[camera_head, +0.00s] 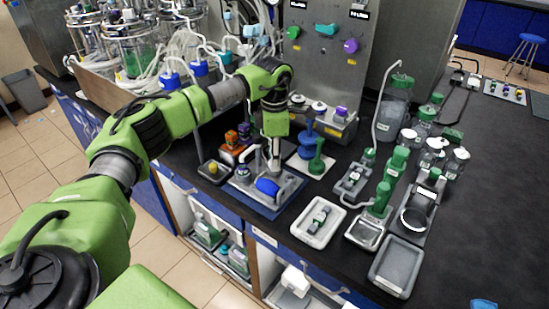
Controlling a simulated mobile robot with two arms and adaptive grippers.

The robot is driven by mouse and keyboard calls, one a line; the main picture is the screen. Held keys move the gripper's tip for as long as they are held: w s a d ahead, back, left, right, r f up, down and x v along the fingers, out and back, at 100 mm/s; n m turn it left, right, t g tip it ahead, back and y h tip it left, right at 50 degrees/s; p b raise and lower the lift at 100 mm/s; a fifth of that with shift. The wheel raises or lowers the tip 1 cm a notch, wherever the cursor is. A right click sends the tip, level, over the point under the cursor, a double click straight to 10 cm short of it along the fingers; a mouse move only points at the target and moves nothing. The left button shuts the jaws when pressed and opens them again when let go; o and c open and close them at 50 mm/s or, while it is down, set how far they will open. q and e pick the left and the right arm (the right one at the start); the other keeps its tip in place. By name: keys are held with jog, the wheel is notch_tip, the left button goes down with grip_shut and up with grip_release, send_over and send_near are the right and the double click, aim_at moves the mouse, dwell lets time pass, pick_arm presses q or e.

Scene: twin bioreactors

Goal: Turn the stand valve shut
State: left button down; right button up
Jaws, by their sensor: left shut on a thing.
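The small stand (289,187) is a grey plate on a blue mat near the front edge of the black bench. A blue rounded part, which looks like the stand valve (267,187), lies on it. My left gripper (273,166) points down over the stand, with its fingertips right at the back of the blue part. It is shut on what looks like the valve's handle. The fingers hide most of the held part, so its angle cannot be told. My right gripper is not in view.
A dark tray with a yellow item (213,172) and an orange-capped block (232,138) sit left of the stand. A green-handled item (317,158) stands close on the right. A white tray (318,222) lies to the front right.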

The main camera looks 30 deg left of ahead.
pick_arm(q)
jog(key=shift+r, duration=0.1)
jog(key=c, duration=1.8)
grip_release()
notch_tip(320, 180, up, 12)
jog(key=shift+f, duration=0.1)
